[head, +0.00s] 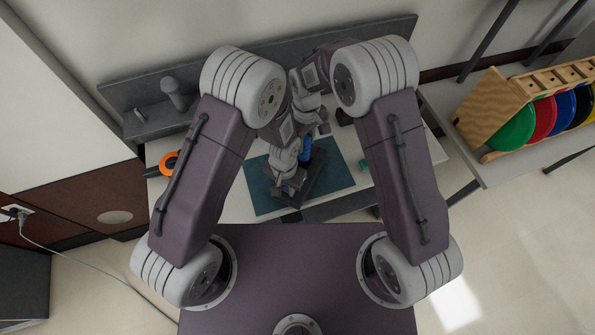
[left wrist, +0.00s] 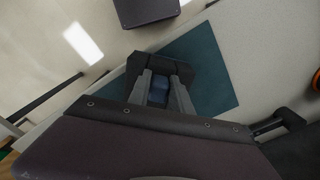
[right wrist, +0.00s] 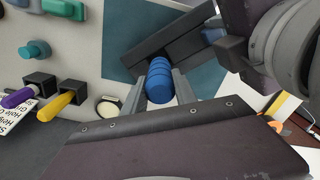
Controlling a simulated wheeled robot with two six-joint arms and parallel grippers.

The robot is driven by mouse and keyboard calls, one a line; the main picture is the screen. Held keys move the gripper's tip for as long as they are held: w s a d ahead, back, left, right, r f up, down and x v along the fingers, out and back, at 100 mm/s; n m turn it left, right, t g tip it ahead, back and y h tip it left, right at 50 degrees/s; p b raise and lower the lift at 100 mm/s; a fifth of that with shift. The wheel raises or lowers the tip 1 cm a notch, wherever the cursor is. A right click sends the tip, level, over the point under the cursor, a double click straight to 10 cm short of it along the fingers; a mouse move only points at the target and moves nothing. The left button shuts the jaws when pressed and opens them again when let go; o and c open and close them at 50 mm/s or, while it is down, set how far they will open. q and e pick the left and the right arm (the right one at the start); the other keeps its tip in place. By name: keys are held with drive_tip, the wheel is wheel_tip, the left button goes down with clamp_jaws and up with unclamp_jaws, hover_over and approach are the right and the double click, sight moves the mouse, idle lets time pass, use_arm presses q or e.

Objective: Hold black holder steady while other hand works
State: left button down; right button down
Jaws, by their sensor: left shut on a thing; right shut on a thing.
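The black holder (head: 312,183) lies on the teal mat (head: 338,178), a long dark block set at an angle. My left gripper (head: 290,186) is low at its near end; in the left wrist view its fingers (left wrist: 160,76) close on the dark block (left wrist: 170,64), with something blue (left wrist: 158,84) showing between them. A ribbed blue handle (right wrist: 160,82) sits between the fingers of my right gripper (right wrist: 159,90), against the holder (right wrist: 165,42). The handle also shows in the head view (head: 305,148), where my right fingertips are hard to make out.
Orange ring (head: 168,162) lies at the table's left. In the right wrist view, yellow-handled (right wrist: 62,105) and purple-handled (right wrist: 22,96) tools sit in small black blocks beside a teal knob (right wrist: 35,50). A wooden rack (head: 497,108) with coloured discs stands right. The mat's right part is clear.

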drive_tip(key=shift+r, duration=0.95)
use_arm(q)
drive_tip(key=c, duration=1.1)
unclamp_jaws()
wheel_tip(320, 180, up, 12)
